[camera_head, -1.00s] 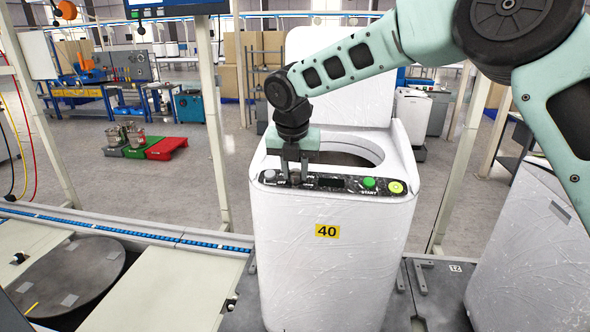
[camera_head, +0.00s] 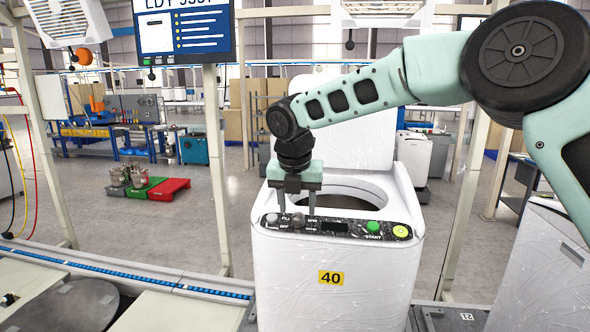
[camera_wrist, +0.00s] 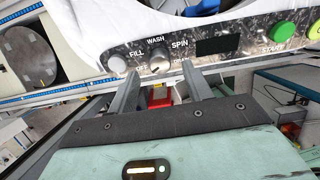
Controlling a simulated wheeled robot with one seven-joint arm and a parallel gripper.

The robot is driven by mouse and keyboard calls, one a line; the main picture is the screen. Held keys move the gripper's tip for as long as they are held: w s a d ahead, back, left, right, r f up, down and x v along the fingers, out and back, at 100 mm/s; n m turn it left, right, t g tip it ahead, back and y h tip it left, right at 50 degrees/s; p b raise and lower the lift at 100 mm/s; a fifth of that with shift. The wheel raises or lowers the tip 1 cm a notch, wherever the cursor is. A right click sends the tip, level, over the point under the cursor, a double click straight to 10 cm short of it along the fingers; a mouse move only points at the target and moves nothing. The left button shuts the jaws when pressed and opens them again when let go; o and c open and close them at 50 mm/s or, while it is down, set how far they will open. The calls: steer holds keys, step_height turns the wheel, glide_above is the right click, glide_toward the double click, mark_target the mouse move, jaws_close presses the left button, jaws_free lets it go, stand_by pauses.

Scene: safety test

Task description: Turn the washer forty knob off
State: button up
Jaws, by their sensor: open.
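The washer marked 40 (camera_head: 331,300) is white, with its lid up and a dark control panel along its front top edge. The grey knob (camera_head: 298,220) sits on the panel's left part. In the wrist view the knob (camera_wrist: 160,62) has FILL, WASH and SPIN labels around it, with OFF partly hidden at its lower left. Which label it points to is unclear. My gripper (camera_head: 297,207) is open over the panel. Its fingertips (camera_wrist: 163,73) lie on either side of the knob in the wrist view, apparently not touching it.
A smaller white knob (camera_wrist: 117,64) is close left of the grey one. A green START button (camera_head: 373,227) and a yellow button (camera_head: 401,231) are on the panel's right. A blue-edged conveyor (camera_head: 140,274) runs left of the washer. Another white washer (camera_head: 545,265) stands right.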

steer(key=b+v, duration=0.3)
steer(key=v, duration=1.1)
steer(key=shift+r, duration=0.2)
steer(key=shift+s, duration=0.1)
